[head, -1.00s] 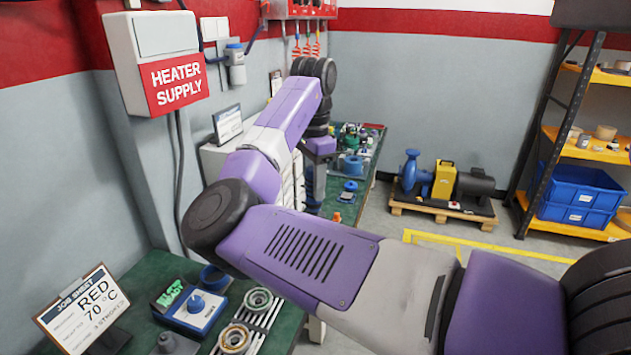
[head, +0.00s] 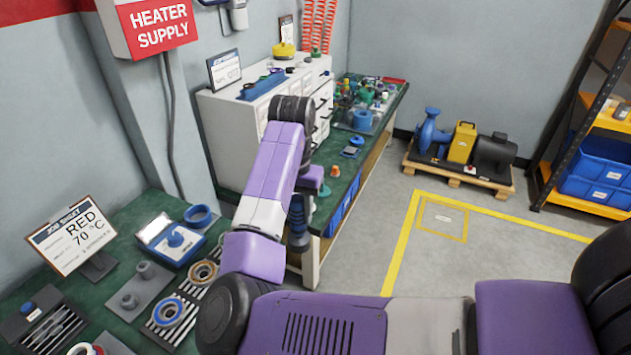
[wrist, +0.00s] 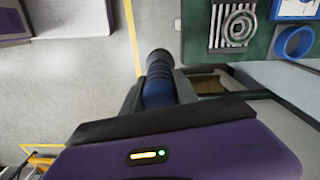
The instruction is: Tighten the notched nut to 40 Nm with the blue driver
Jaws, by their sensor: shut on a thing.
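The blue driver (wrist: 158,88) is held in my gripper (wrist: 157,98), with its dark end pointing away from the wrist camera. In the head view the driver (head: 298,226) hangs roughly upright below my gripper (head: 304,190), in front of the corner of the green bench. The gripper is shut on the driver; my arm partly hides it in the head view. I cannot pick out the notched nut for certain. Ring-shaped parts, a blue-rimmed one (head: 168,312) and a tan one (head: 203,272), lie on the slatted rack on the near bench.
A white drawer cabinet (head: 232,125) stands behind my gripper. The far green bench holds a fixture (head: 362,118) with small coloured parts. A job sheet (head: 75,235) reads RED 70 °C. A blue pump (head: 432,130) sits on a pallet. The yellow-marked floor (head: 400,235) is open.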

